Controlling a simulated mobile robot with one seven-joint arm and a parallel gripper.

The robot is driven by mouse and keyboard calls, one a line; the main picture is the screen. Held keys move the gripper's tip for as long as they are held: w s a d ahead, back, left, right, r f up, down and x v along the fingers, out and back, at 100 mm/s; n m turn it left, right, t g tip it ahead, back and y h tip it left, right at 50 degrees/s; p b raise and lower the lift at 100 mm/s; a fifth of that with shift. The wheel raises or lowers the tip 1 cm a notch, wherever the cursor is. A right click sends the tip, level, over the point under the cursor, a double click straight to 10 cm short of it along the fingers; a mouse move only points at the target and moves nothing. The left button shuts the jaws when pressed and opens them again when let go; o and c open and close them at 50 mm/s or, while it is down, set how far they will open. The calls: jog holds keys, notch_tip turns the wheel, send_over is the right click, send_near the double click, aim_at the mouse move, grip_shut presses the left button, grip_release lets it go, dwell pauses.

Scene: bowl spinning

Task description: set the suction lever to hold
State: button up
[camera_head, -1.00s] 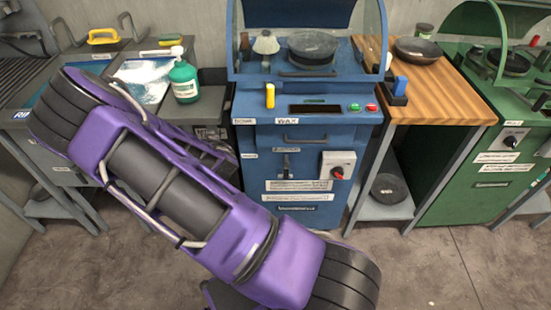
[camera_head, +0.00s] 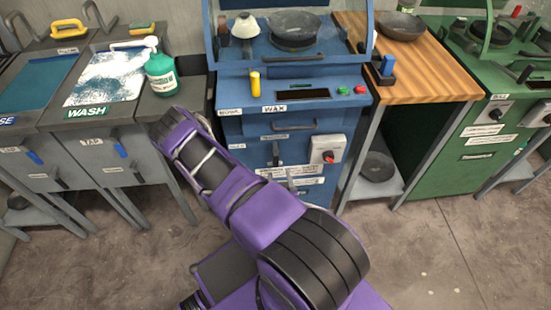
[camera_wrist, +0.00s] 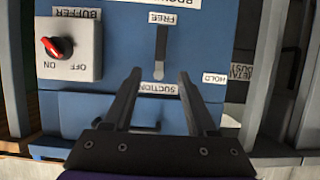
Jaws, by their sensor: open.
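The suction lever assembly (camera_wrist: 158,70) is on the blue machine's front (camera_wrist: 120,108). In the wrist view it shows as a dark vertical strip with a pale grey rounded end at the bottom; I cannot tell handle from slot. The FREE label (camera_wrist: 175,18) is at the strip's top. The HOLD label (camera_wrist: 214,78) is to the right, level with the grey end, and the SUCTION label (camera_wrist: 158,89) is below. My gripper (camera_wrist: 159,73) is open, its fingertips either side of the grey end in the picture. Contact is unclear. The head view shows the lever (camera_head: 276,154), but my gripper is hidden.
A buffer switch box (camera_wrist: 70,49) with a red knob is left of the lever in the wrist view. A grey post (camera_wrist: 265,75) stands to the right. The wash station (camera_head: 105,80) with a green bottle (camera_head: 161,75) is left of the machine; a wooden bench (camera_head: 420,60) is right.

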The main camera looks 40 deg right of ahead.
aim_at(276, 159)
jog(key=b+x, duration=0.1)
jog(key=x, duration=1.1)
jog(key=shift+w+d+f, duration=0.1)
jog(key=shift+w+f, duration=0.1)
jog(key=shift+w, duration=0.05)
grip_shut()
dwell(0.8)
